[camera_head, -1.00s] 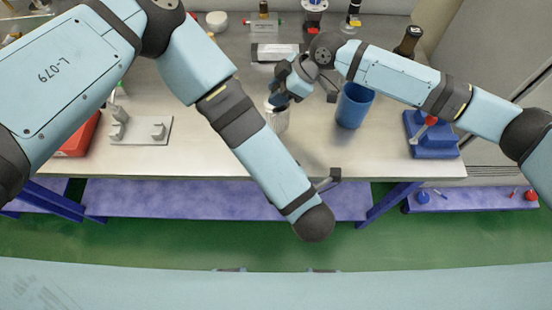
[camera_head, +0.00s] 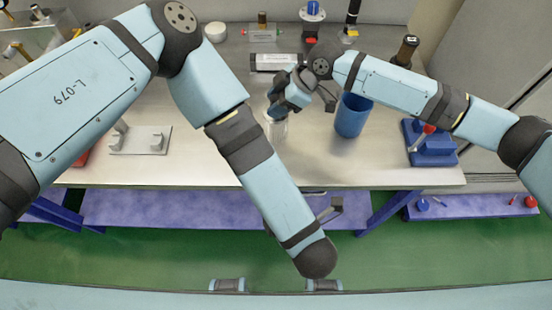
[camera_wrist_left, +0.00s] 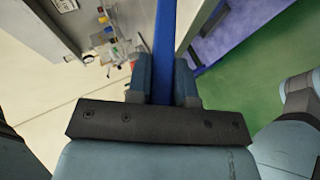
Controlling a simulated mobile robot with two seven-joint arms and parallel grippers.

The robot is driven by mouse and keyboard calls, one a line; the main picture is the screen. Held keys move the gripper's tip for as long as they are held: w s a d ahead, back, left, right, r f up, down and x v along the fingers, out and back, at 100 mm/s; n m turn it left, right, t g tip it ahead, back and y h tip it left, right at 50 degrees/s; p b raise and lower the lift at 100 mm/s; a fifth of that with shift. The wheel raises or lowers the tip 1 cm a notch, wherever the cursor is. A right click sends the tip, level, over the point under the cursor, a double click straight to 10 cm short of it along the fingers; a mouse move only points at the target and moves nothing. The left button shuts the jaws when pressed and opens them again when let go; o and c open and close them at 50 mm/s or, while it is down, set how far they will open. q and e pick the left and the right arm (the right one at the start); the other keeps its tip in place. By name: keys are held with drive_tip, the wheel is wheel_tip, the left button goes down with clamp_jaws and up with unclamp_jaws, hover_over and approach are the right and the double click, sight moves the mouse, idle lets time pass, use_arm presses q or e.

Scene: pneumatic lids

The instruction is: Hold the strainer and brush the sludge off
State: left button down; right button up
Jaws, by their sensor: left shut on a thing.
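No brush or sludge can be made out.
A blue cup (camera_head: 353,117) stands right of my right gripper. A grey plate with pegs (camera_head: 140,140) lies at the left, and a blue block with a red knob (camera_head: 430,145) at the right. A pale labelled box (camera_head: 277,62) lies behind. The bench front (camera_head: 390,178) is mostly clear.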

drive_tip(key=shift+o, duration=1.3)
